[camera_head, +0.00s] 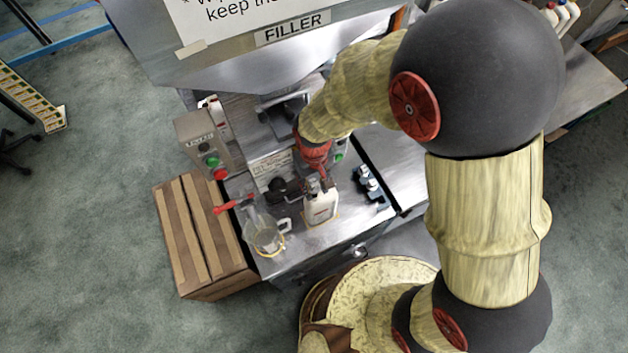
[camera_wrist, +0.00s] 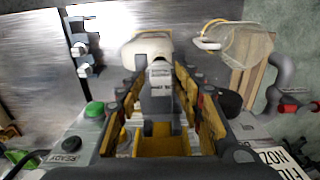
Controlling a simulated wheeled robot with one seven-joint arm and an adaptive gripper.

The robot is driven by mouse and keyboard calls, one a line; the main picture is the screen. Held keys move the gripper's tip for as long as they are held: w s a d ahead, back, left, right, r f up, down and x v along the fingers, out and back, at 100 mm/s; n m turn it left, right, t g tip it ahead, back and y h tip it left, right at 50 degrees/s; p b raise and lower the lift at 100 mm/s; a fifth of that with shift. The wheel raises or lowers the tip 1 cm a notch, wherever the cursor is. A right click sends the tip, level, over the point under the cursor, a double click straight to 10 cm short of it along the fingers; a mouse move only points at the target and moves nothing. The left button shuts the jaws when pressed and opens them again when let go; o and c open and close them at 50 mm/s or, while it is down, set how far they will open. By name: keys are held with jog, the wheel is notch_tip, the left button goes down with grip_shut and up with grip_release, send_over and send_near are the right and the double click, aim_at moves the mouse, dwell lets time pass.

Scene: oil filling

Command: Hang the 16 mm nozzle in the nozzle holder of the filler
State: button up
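My gripper (camera_head: 318,172) points down just behind a white bottle at the front of the filler (camera_head: 290,70). In the wrist view, my gripper's fingers (camera_wrist: 160,85) close in on both sides of a stepped grey nozzle (camera_wrist: 160,100). Its size cannot be read. The nozzle lies between me and the white bottle (camera_head: 320,207), which also shows in the wrist view (camera_wrist: 146,46). My arm and gripper hide much of the filler's front, and I cannot make out the nozzle holder clearly.
A clear jug (camera_head: 265,238) stands left of the bottle, near a red-handled valve (camera_head: 235,204). A small rack with nozzles (camera_head: 370,185) sits to the right. A button box (camera_head: 207,145) is at the left.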

dwell(0.3)
notch_tip(320, 180, up, 12)
dwell(0.6)
jog(key=s+d+f+m+t+b, duration=0.1)
jog(key=s+d+m+t+b, duration=0.1)
jog(key=d+b, duration=0.9)
jog(key=s+d+f+m+t+b, duration=0.2)
jog(key=s+d+m+t+b, duration=0.1)
jog(key=d+b, duration=0.8)
jog(key=shift+s+d+m+t, duration=0.35)
jog(key=shift+s+m, duration=0.25)
jog(key=shift+s, duration=0.65)
jog(key=shift+c, duration=0.4)
